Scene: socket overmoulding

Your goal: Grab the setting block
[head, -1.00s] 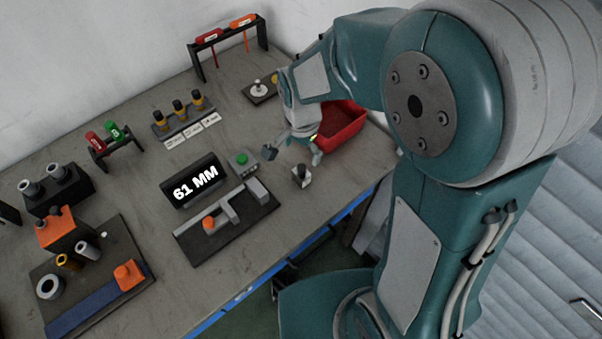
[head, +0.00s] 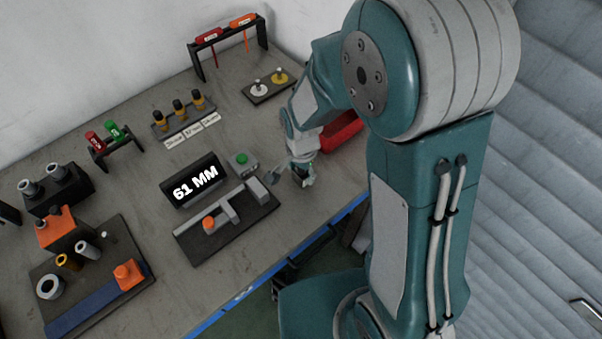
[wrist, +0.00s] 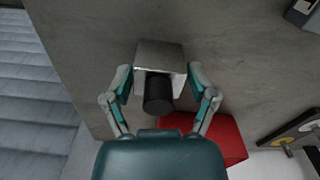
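The setting block, which I take to be the small metal block (wrist: 158,55) with a black cylindrical knob (wrist: 158,93), stands on the bench in the wrist view. My gripper (wrist: 158,77) is open, with one finger on each side of the block and knob. Small gaps show between the fingers and the block. In the head view my gripper (head: 290,178) is low over the bench near its front edge, right of the measuring fixture (head: 235,232). There the gripper hides most or all of the block.
A red bin (head: 343,133) stands just behind my gripper, partly hidden by my arm; it also shows in the wrist view (wrist: 228,140). The 61 MM display (head: 195,182) and a green-button box (head: 242,164) stand to the left. The bench's blue front edge is close.

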